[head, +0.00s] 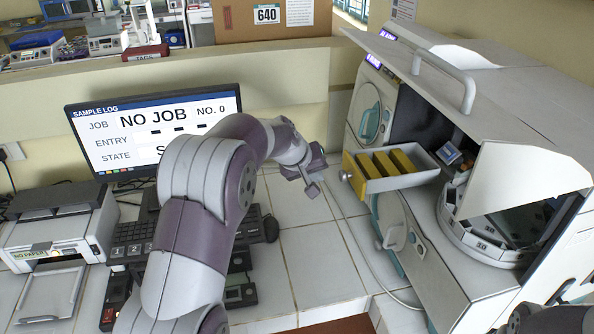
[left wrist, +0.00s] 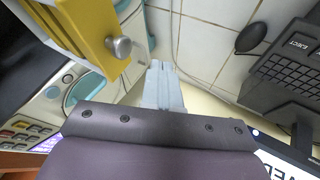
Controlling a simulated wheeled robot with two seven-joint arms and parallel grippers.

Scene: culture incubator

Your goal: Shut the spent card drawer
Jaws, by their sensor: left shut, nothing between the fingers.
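The spent card drawer (head: 405,183) stands pulled out from the incubator front, with several yellow cards (head: 385,162) in it. Its round knob (head: 346,176) faces left, toward my left gripper. My left gripper (head: 316,190) is shut and empty, just left of the knob and apart from it. In the left wrist view, the shut fingers (left wrist: 161,82) point away over the tiles, and the drawer's knob (left wrist: 120,47) shows to their upper left, in front of a yellow face.
The incubator (head: 470,290) has a raised lid with a handle (head: 462,85) and a carousel (head: 485,238) inside. A round teal-rimmed door (head: 392,235) is below the drawer. A monitor (head: 155,125), keyboard (head: 130,240), mouse (head: 271,228) and printer (head: 60,232) stand left. Tiles before the drawer are mostly clear.

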